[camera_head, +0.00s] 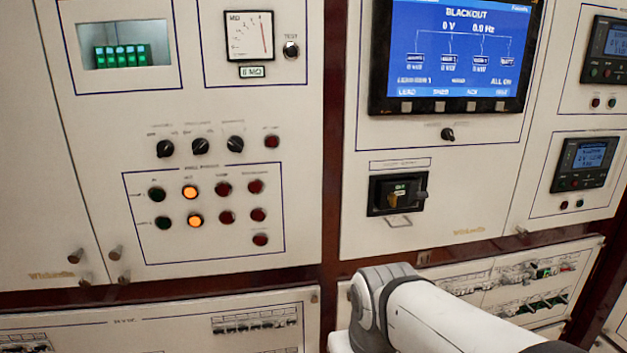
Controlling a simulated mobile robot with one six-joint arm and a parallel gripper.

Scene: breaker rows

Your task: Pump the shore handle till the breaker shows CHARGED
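A black breaker unit (380,206) is set in the white panel below the large screen, under a small label plate too blurred to read. It looks like the shore breaker. A grey handle (420,197) sticks out at its right side. A small green and pale indicator (400,188) shows on its face, but its words are too small to read. A pale tab (398,221) hangs just below the unit. My white arm crosses the bottom of the view, below the breaker and apart from it. My gripper is not in view.
The large blue screen (452,45) reads BLACKOUT, 0 V and 0.0 Hz. A knob (447,134) sits between screen and breaker. The left panel carries rotary knobs (200,146) and rows of buttons, two lit orange (190,192). Lower panels with small breaker rows (255,322) lie beneath.

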